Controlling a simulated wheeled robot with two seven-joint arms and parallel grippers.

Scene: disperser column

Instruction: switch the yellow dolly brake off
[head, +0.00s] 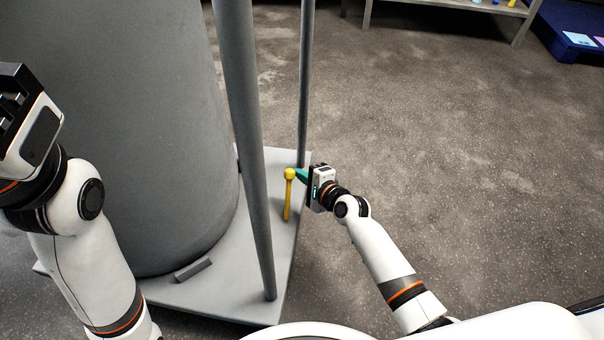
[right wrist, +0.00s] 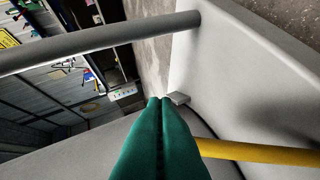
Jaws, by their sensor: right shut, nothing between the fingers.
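The yellow brake lever (head: 287,198) stands nearly upright on the grey dolly (head: 225,293), with a round yellow knob on top. My right gripper (head: 301,175) has its green fingers shut and empty, just right of the knob. In the right wrist view the shut green fingers (right wrist: 160,102) are pressed together, and the yellow lever (right wrist: 258,151) runs off to their right. I cannot tell whether they touch it. My left gripper (head: 14,100) is at the left edge, away from the lever; its fingers do not show clearly.
A large grey cylinder (head: 130,130) fills the left of the dolly. Grey upright posts (head: 245,140) rise beside the lever. The floor (head: 440,140) to the right is clear. A shelf (head: 465,8) and a blue platform (head: 560,35) are far back.

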